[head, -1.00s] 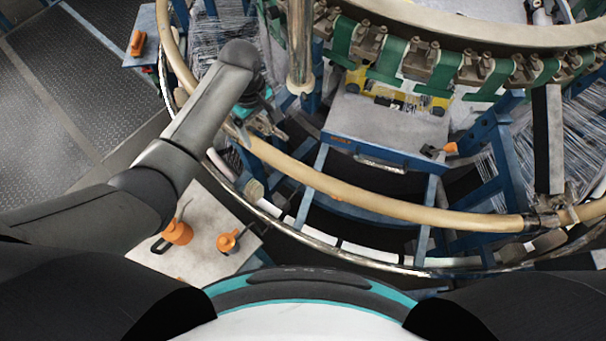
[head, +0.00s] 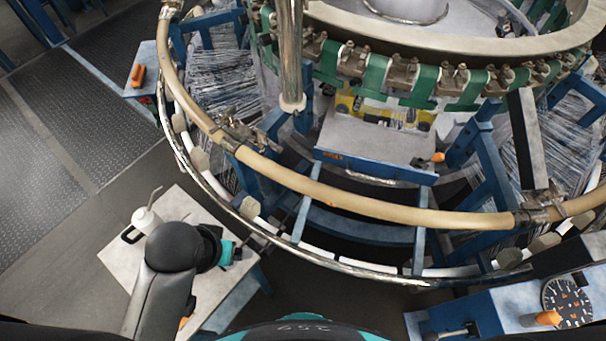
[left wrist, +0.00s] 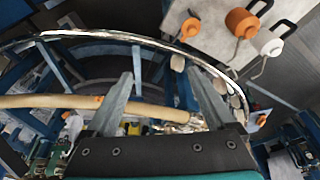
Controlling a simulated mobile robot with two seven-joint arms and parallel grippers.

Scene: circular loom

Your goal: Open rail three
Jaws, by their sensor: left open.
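A tan curved rail (head: 375,205) runs around the front of the circular loom. It has a metal clamp joint (head: 235,130) at the left and another joint (head: 535,208) at the right. No label shows which rail is number three. The rail sections look in line, with no visible gap. My left gripper (head: 238,252) hangs over the small table's right edge, outside the ring and apart from the rail. In the left wrist view its two fingers (left wrist: 166,98) are spread and empty, and the rail (left wrist: 50,101) with a clamp (left wrist: 185,122) appears beyond them. My right gripper is not in view.
The small table (head: 190,205) holds a white oil can (head: 147,220); an orange can (left wrist: 240,22) shows in the left wrist view. A steel hoop (head: 345,266) circles below the rail. A blue bench with a dial (head: 568,302) stands at lower right. Open floor lies left.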

